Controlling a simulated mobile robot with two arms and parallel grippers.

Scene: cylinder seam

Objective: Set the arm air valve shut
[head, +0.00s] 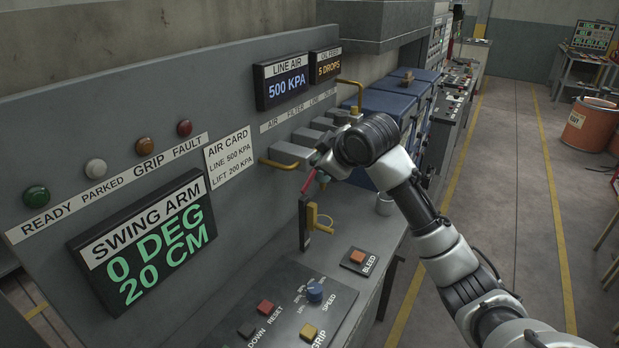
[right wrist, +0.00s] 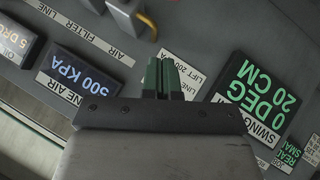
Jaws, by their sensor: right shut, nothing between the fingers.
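No part is labelled as the arm air valve in a way I can read. A yellow handle (head: 277,163) sticks out at the AIR end of a row of grey blocks (head: 292,152) on the panel; yellow parts also show at the top of the right wrist view (right wrist: 125,20). A thin red bar (head: 308,181) stands above a black post (head: 303,222) near my right gripper (head: 322,172), and I cannot tell whether they touch. In the right wrist view the gripper's green fingers (right wrist: 163,79) are shut and empty, in front of the air card (right wrist: 182,73). My left gripper is out of view.
A LINE AIR display (head: 286,80) reads 500 KPA. The SWING ARM display (head: 145,242) reads 0 DEG, 20 CM. A yellow hook (head: 318,219) is beside the black post. A button console (head: 290,312) and a BLEED button (head: 357,257) lie below. Open floor is at right.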

